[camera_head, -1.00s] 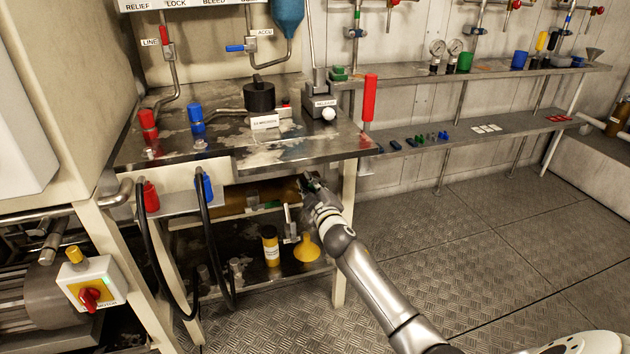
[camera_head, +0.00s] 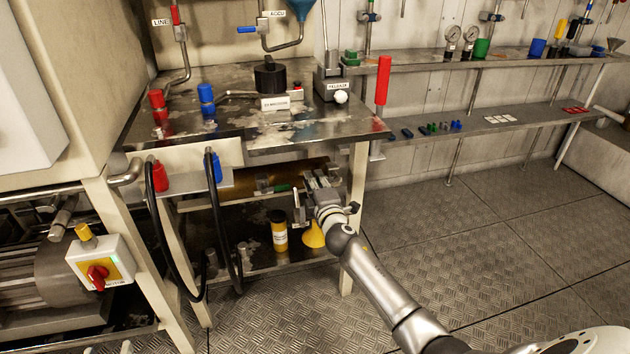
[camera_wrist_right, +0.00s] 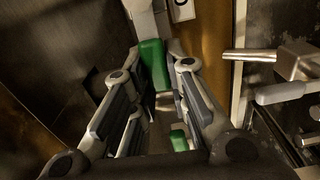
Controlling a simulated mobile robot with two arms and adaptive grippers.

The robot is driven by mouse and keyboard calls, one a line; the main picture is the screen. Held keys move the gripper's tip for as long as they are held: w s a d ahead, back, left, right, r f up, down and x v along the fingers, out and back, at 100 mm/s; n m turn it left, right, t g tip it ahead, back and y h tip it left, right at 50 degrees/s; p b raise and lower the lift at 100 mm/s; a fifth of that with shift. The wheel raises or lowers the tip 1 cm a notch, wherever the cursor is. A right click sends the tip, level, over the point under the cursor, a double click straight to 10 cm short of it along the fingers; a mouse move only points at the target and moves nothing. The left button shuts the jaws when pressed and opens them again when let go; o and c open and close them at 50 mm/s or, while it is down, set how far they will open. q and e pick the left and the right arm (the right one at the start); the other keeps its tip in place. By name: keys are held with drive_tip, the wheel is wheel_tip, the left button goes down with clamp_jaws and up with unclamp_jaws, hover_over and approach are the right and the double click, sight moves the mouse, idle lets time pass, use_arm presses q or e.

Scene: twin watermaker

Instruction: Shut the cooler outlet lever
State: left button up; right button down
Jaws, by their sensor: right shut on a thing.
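My right gripper (camera_head: 314,181) reaches in under the steel worktop, above the lower shelf. In the right wrist view, its two fingers (camera_wrist_right: 152,78) stand on either side of a green-sleeved lever handle (camera_wrist_right: 153,64), which I take for the cooler outlet lever. The gripper is shut on this handle near the fingertips. A second green piece (camera_wrist_right: 180,141) shows lower between the fingers. In the head view, a green piece (camera_head: 282,188) shows just left of the gripper; the gripped handle is hard to make out there. My left gripper is not in view.
The worktop edge (camera_head: 330,140) is above the gripper and a table leg (camera_head: 355,200) stands right beside it. A yellow bottle (camera_head: 278,232) and yellow funnel (camera_head: 313,235) are below. Black hoses (camera_head: 222,225) hang to the left. Metal fittings (camera_wrist_right: 295,62) stand right in the wrist view.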

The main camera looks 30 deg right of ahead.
drive_tip(key=shift+f, duration=0.15)
idle(0.3)
drive_tip(key=c, duration=1.4)
unclamp_jaws()
drive_tip(key=shift+s, duration=0.1)
drive_tip(key=v, duration=1.1)
drive_tip(key=shift+s+a, duration=0.2)
drive_tip(key=shift+s, duration=0.2)
